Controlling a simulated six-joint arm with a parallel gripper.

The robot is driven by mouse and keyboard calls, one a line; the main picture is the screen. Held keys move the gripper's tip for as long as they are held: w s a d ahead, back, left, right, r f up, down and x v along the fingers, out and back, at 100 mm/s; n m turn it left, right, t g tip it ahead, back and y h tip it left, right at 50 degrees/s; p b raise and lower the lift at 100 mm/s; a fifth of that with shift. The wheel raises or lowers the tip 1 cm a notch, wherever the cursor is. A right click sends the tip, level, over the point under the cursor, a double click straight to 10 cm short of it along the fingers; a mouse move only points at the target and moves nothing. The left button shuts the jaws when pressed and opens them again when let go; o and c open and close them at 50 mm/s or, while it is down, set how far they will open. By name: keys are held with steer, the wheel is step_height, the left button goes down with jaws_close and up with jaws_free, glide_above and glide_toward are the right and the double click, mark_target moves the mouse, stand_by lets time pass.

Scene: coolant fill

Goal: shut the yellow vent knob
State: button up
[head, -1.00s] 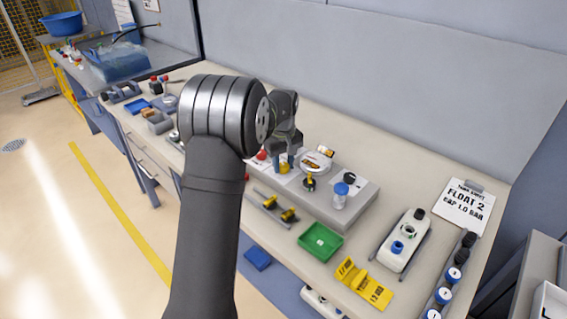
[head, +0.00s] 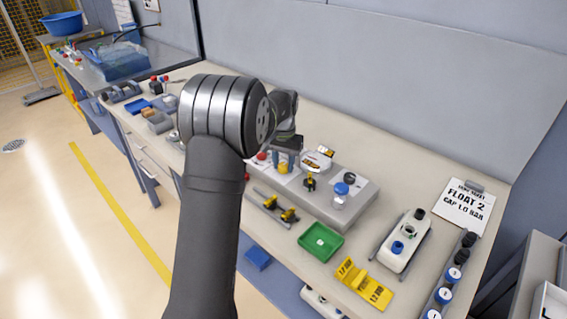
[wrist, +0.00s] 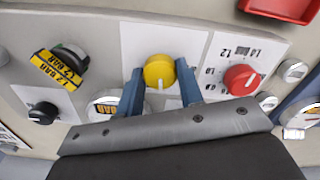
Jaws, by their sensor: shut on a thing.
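The yellow vent knob (wrist: 159,70) sits on a white plate of the grey panel, in the top middle of the wrist view. Its white pointer mark faces down in that view. My gripper (wrist: 160,84) has its two blue fingers on opposite sides of the knob and is shut on it. In the head view the knob (head: 283,168) shows small and yellow just below my gripper (head: 284,160). The palm hides what lies below the knob in the wrist view.
A red knob (wrist: 241,79) on a scaled plate stands close to the right finger. A black knob with a yellow label (wrist: 62,62) lies to the left, and a round gauge (wrist: 105,106) is partly hidden by the left finger. A green tray (head: 320,241) stands in front of the panel.

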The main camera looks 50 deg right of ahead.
mark_target(284, 165)
steer(key=shift+m, duration=0.9)
steer(key=o, duration=1)
steer(key=shift+r, duration=0.15)
step_height(284, 165, up, 17)
